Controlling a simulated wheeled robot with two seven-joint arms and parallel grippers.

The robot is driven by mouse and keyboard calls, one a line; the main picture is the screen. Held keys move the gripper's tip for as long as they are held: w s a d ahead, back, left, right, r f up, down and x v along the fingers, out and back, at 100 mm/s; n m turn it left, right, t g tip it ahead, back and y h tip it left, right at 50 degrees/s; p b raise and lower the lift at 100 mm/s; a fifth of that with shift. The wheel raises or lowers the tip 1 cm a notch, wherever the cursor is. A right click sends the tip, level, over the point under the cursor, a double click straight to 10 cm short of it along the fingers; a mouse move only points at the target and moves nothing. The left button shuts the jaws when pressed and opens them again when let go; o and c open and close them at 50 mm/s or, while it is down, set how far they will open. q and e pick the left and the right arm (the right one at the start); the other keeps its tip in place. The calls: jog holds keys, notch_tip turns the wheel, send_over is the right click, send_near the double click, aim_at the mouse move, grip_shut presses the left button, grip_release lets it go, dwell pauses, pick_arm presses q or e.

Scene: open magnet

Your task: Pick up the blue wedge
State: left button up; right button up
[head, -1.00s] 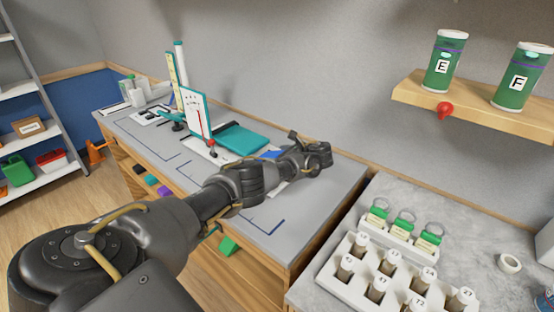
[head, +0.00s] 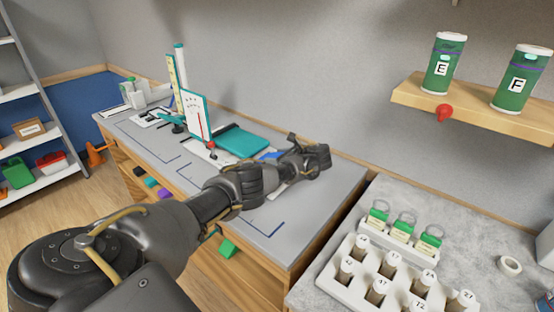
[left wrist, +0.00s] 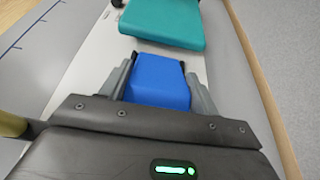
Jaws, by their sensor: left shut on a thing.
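The blue wedge (left wrist: 158,80) sits between the two fingers of my left gripper (left wrist: 160,88) in the left wrist view, and the fingers are shut on its sides. In the head view only a small part of the blue wedge (head: 270,155) shows behind the gripper (head: 312,160). The wedge is over a white board (left wrist: 88,75) on the grey bench; I cannot tell whether it touches the board. My right gripper is in neither view.
A teal block (head: 240,141) lies just beyond the wedge. A white dial panel (head: 197,118) stands farther left. The wall runs close behind the bench. A white rack of labelled vials (head: 372,280) stands at the lower right.

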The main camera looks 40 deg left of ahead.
pick_arm(q)
jog(key=shift+r, duration=0.65)
jog(key=s+a+r+p, duration=0.3)
jog(key=s+r+p, duration=0.8)
jog(key=s+p, duration=0.2)
jog(key=shift+s+r+p, duration=0.25)
jog(key=shift+s+p, duration=0.1)
jog(key=shift+p, duration=0.1)
